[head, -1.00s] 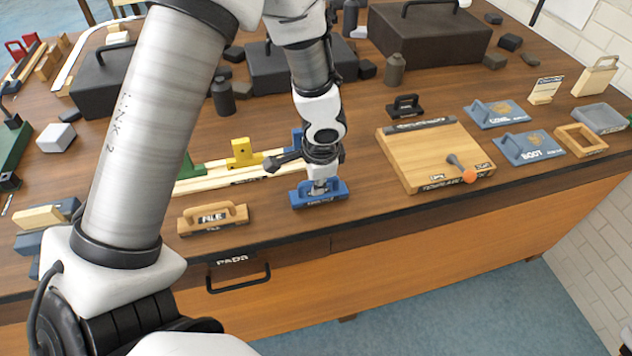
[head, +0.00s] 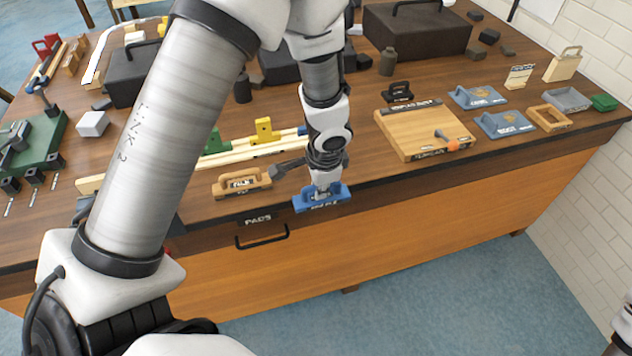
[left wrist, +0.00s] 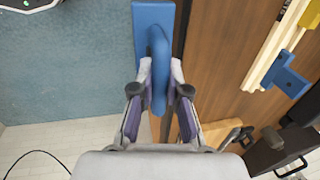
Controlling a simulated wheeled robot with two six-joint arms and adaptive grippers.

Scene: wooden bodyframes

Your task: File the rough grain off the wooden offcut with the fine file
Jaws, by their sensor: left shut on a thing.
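My left gripper (head: 323,186) is shut on the handle of a blue block-shaped tool (head: 307,203), whose label I cannot read clearly. The tool overlaps the table's front edge in the head view. In the left wrist view the fingers (left wrist: 159,85) pinch the blue handle (left wrist: 159,52) from both sides, with the floor beside it. A tan handled block (head: 228,189) lies on the table just left of it; its label is hard to read. A pale wooden piece (head: 90,185), possibly the offcut, shows at the left, partly hidden by my arm. My right gripper is out of view.
A wooden board (head: 410,135) with a small hammer-like tool lies to the right, with blue-grey plates (head: 500,124) beyond. A green fixture (head: 40,145) stands at the far left. Pale rails (head: 255,150) lie behind the gripper. A drawer (head: 262,228) is below the edge.

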